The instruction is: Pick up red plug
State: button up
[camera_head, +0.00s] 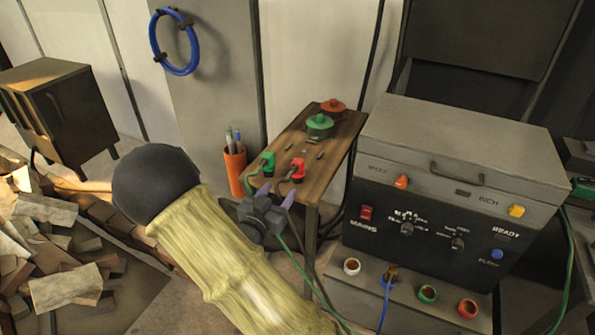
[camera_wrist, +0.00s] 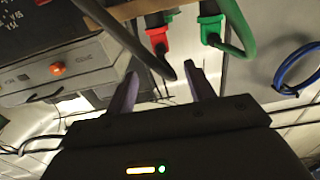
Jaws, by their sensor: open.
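The red plug (camera_head: 297,170) lies near the front edge of a small wooden table, with a dark cable running from it. It also shows in the wrist view (camera_wrist: 158,38) at the top, beyond my fingertips. A green plug (camera_head: 267,163) with a green cable lies to its left; in the wrist view the green plug (camera_wrist: 211,28) is to the right of the red one. My gripper (camera_head: 270,192) is open and empty, just in front of the table edge. Its two purple-grey fingers (camera_wrist: 162,77) stand apart, short of the red plug and not around it.
The wooden table (camera_head: 342,132) also bears green and red round knobs or spools (camera_head: 319,125). A grey machine (camera_head: 460,150) with sockets below stands close on the right. An orange cup (camera_head: 234,170) with pens is left of the table. Cables hang near my gripper.

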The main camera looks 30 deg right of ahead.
aim_at(296, 168)
jog(key=x, duration=0.9)
jog(key=shift+p, duration=0.4)
jog(key=shift+w+d, duration=0.3)
jog(key=shift+d, duration=0.05)
jog(key=shift+f+p+x, duration=0.2)
jog(key=shift+p+x, duration=0.2)
jog(key=shift+x, duration=2.15)
jog(key=c, duration=1.1)
